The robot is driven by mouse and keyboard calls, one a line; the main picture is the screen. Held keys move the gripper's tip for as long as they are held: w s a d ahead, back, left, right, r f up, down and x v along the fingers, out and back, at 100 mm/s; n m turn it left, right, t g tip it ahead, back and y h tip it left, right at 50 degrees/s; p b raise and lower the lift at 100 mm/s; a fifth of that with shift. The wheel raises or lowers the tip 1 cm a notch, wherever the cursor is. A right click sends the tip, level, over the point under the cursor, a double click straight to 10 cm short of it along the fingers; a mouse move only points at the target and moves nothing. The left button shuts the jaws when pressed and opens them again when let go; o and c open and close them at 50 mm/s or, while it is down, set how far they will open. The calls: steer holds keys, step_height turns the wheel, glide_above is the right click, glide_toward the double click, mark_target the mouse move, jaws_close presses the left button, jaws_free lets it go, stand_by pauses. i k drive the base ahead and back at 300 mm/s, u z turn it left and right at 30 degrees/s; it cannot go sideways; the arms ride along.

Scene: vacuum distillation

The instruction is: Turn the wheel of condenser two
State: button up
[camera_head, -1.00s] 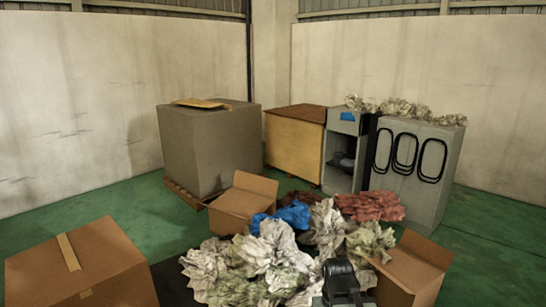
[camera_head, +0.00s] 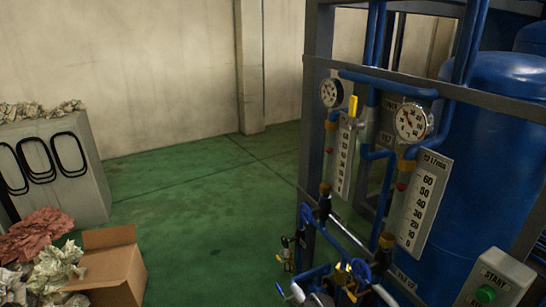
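A blue distillation rig in a dark metal frame fills the right side. A large blue tank (camera_head: 488,150) stands behind its front pipes. Two round gauges, a left one (camera_head: 331,93) and a right one (camera_head: 412,121), sit above white scale plates (camera_head: 425,200). Blue pipes and small valves (camera_head: 345,280) crowd the lower middle, some with yellow parts. I cannot tell which part is the wheel of condenser two, and no condenser label is readable. My gripper is not in view.
A green START button box (camera_head: 497,282) is at the lower right. An open cardboard box (camera_head: 112,268) and crumpled paper (camera_head: 50,270) lie at the lower left, before a grey cabinet (camera_head: 85,180). The green floor (camera_head: 205,215) between cabinet and rig is clear.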

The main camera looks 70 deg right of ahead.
mark_target(362, 271)
steer(key=z, duration=2.4)
